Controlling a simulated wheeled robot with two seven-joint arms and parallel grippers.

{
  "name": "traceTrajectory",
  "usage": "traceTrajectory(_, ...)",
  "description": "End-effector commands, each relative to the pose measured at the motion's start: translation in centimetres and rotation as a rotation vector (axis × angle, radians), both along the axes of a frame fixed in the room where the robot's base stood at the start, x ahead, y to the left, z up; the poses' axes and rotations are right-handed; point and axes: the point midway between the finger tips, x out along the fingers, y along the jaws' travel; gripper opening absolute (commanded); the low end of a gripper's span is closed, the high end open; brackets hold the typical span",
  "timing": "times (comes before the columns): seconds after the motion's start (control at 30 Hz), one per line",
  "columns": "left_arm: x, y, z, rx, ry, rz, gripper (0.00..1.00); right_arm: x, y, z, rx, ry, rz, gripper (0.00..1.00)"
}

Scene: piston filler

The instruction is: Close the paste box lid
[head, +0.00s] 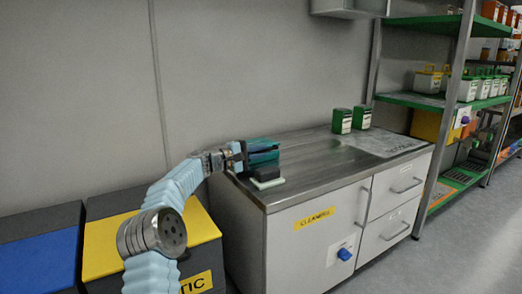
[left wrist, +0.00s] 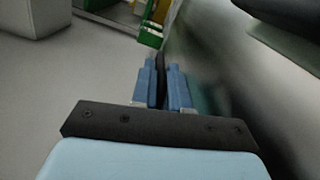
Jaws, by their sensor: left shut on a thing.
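My left gripper (head: 262,152) reaches over the left end of the metal counter (head: 318,168). Its jaws, which also show in the left wrist view (left wrist: 163,88), are closed on a thin dark piece (left wrist: 160,68) standing between the blue fingers. In the head view, teal and dark layers overlap there, and I cannot tell clearly where fingers end and the held thing begins. A small dark block with a pale green base (head: 267,183) sits on the counter just below the gripper. I cannot make out a paste box or its lid for sure. My right gripper is not in view.
Two green-and-white containers (head: 341,121) (head: 362,117) stand at the counter's back. Yellow-lidded (head: 110,245) and blue-lidded (head: 40,262) bins stand left of the counter. A green-shelved rack (head: 418,101) with boxes stands right. The counter's middle is clear.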

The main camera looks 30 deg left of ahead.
Motion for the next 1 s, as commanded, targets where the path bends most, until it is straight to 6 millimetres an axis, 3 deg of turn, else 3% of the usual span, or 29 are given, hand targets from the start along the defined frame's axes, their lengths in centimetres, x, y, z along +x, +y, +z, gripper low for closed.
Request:
traceTrajectory(0.5, 0.0, 0.29, -0.35, -0.001, 0.002, 0.004, 0.0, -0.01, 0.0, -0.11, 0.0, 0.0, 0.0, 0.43)
traceTrajectory(0.53, 0.0, 0.29, -0.35, -0.001, 0.002, 0.004, 0.19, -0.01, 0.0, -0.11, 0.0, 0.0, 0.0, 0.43)
traceTrajectory(0.63, 0.01, 0.25, -0.33, -0.001, 0.002, 0.003, 0.34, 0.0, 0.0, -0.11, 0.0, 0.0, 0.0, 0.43)
traceTrajectory(1.0, -0.41, 0.44, -0.32, -0.001, 0.002, 0.002, 0.36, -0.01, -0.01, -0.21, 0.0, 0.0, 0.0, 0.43)
